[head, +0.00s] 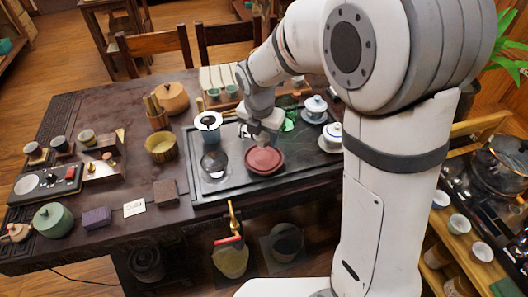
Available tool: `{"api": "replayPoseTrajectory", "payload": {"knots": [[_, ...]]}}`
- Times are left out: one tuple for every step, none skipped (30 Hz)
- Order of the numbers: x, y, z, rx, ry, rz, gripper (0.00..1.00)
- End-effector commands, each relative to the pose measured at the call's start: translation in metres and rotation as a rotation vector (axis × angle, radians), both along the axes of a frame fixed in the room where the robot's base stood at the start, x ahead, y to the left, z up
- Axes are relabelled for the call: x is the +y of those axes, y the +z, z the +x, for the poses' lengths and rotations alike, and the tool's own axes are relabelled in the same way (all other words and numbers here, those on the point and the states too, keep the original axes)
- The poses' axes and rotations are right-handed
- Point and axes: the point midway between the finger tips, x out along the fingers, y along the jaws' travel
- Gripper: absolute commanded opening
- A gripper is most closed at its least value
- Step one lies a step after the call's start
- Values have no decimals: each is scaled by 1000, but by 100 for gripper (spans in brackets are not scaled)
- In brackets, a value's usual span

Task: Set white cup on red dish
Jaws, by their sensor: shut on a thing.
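The red dish (264,162), round and dull red, lies on the dark tea tray near its front edge. My gripper (262,138) points down just above the back rim of the red dish. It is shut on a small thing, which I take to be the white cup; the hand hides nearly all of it. I cannot tell whether the held thing touches the dish. The dish's front and middle are in plain view and bare.
The tray (228,190) also bears a white vessel with a dark top (208,123) and a dark round glassy piece (214,161). Lidded white cups (315,108) stand at right, close to my arm. A yellow-brown bowl (161,147) stands left of the tray.

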Motion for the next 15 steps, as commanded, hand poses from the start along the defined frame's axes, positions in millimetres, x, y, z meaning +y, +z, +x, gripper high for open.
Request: {"api": "replayPoseTrajectory", "payload": {"knots": [[0,-7,0,2,0,-1,24],[-1,-10,0,1,-1,0,24],[-1,-12,1,0,-2,0,24],[-1,-14,1,0,-2,0,24],[-1,-16,1,0,-2,0,24],[-1,-19,1,1,-2,0,24],[-1,-23,0,1,-3,0,24],[-1,-26,0,1,-3,0,24],[-1,-33,0,3,-3,-1,24],[-2,-38,0,3,-3,-1,24],[-2,-42,0,2,-3,0,24],[-2,-47,1,2,-4,-1,24],[-2,-50,1,2,-3,-1,24],[-2,-51,1,0,-3,0,24],[-2,-52,1,-1,-4,0,24]]}}
